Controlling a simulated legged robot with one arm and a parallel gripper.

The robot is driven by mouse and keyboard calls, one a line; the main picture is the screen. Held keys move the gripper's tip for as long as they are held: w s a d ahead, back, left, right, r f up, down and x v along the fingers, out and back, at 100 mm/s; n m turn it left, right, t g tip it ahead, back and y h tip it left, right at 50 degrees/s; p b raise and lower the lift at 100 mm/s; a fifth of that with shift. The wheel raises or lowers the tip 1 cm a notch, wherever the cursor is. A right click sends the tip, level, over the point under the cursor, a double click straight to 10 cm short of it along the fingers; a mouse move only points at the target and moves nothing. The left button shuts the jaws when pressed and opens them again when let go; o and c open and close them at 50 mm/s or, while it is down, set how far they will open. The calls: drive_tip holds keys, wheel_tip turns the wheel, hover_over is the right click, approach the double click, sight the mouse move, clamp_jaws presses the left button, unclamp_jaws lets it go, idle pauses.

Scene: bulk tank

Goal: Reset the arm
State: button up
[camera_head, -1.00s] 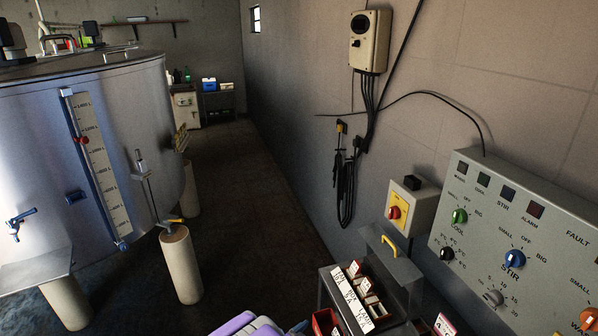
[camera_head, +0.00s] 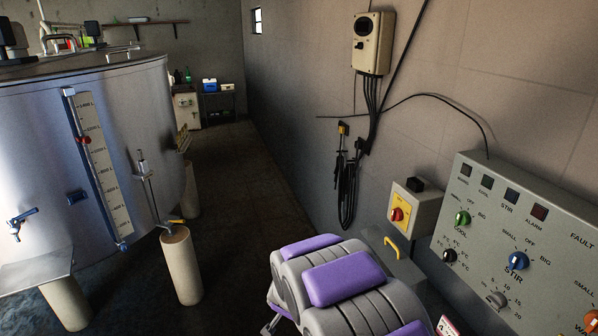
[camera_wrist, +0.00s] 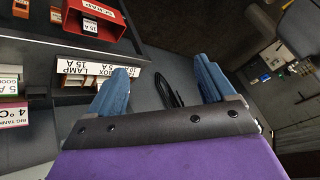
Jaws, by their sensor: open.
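My gripper (camera_wrist: 161,66) shows in the wrist view as two blue fingers held wide apart, with nothing between them. Beyond the gap are a grey surface and a dark looped cable. My purple and grey arm (camera_head: 343,283) is folded at the bottom centre of the head view. It covers the labelled compartments of the box. The gripper's fingers cannot be made out in the head view.
Wrist view: labelled compartments (camera_wrist: 82,68) and a red bin (camera_wrist: 93,22) are at left. Head view: a control panel (camera_head: 515,235) and a red-yellow switch box (camera_head: 413,208) are at right, a steel tank (camera_head: 35,140) at left. The middle floor (camera_head: 235,190) is clear.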

drive_tip(key=s+d+r+n+g+y, duration=0.1)
drive_tip(key=s+d+r+n+g, duration=0.15)
drive_tip(key=s+r, duration=0.45)
drive_tip(key=s+d+r+n+g+y, duration=0.1)
drive_tip(key=s+d+r+g, duration=0.2)
drive_tip(key=s, duration=0.6)
drive_tip(key=s+d+r+g+h, duration=0.1)
drive_tip(key=s+d, duration=0.3)
drive_tip(key=s, duration=0.4)
drive_tip(key=s+d+r+n+g+h, duration=0.1)
drive_tip(key=s+d+r, duration=0.2)
drive_tip(key=s, duration=0.6)
drive_tip(key=s+d+r+g, duration=0.1)
drive_tip(key=s+d, duration=0.3)
drive_tip(key=s, duration=0.4)
drive_tip(key=shift+s+d+r+h, duration=0.25)
drive_tip(key=shift+d+r+h, duration=0.15)
drive_tip(key=shift+r, duration=0.3)
drive_tip(key=shift+a+n+g, duration=0.1)
drive_tip(key=shift+n+g, duration=0.15)
